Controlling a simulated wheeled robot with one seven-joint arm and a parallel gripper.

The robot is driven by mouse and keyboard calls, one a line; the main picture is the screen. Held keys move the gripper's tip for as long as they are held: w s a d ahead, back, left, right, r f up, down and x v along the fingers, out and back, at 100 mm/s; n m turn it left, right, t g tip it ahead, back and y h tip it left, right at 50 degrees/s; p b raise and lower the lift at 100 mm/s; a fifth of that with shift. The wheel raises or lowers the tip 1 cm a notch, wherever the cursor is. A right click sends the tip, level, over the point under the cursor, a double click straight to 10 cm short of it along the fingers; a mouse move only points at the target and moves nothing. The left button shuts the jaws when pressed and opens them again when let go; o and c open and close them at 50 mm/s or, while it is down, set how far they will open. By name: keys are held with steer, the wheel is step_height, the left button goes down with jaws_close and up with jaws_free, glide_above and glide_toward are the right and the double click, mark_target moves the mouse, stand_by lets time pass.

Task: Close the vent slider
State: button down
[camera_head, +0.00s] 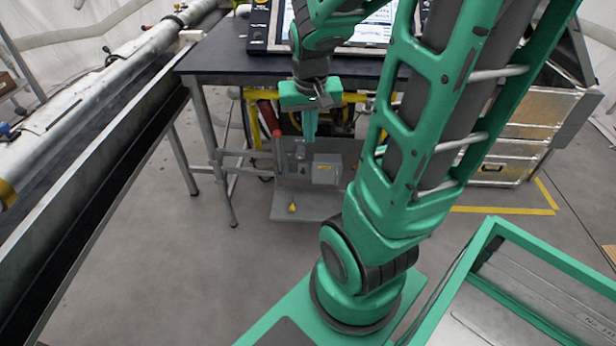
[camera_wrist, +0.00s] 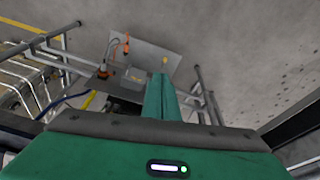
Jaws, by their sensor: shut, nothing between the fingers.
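I cannot tell for sure which part is the vent slider. A grey equipment panel (camera_head: 300,207) stands under the dark table, with a small grey box (camera_head: 326,168), a red-tipped lever (camera_head: 277,140) and a small yellow knob (camera_head: 292,208). In the wrist view the same panel (camera_wrist: 152,52) shows the box (camera_wrist: 135,74), orange-tipped levers (camera_wrist: 125,42) and the yellow knob (camera_wrist: 165,60). My gripper (camera_head: 309,138) points down in front of the table, above the panel in the picture. Its green fingers (camera_wrist: 161,78) are together and empty. No contact is visible.
The dark table (camera_head: 225,55) carries a screen device (camera_head: 365,28). Yellow bars and hoses sit under it. A long metal rail and pipe (camera_head: 120,75) run along the left. Metal cases (camera_head: 530,130) stand at the right. The grey floor (camera_head: 180,260) before the table is clear.

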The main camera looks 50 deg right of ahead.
steer(key=w+d+f+m+t+h, duration=0.1)
steer(key=w+d+f+t, duration=0.1)
steer(key=w+d+f, duration=0.5)
steer(key=w+d+f+m+t+h, duration=0.1)
steer(key=w+d+f+m+t, duration=0.15)
steer(key=w+f, duration=0.75)
steer(key=w+d+f+m+t+h, duration=0.1)
steer(key=w+d+f+t, duration=0.2)
steer(key=w+d+f, duration=0.55)
steer(key=m+t+h, duration=0.2)
steer(key=m+h, duration=0.5)
steer(key=m, duration=0.4)
glide_toward(308, 168)
steer(key=shift+n+h, duration=0.25)
steer(key=shift+h, duration=0.05)
steer(key=x, duration=0.4)
steer(key=shift+w+f, duration=0.1)
steer(key=shift+w, duration=0.15)
steer(key=shift+d, duration=0.1)
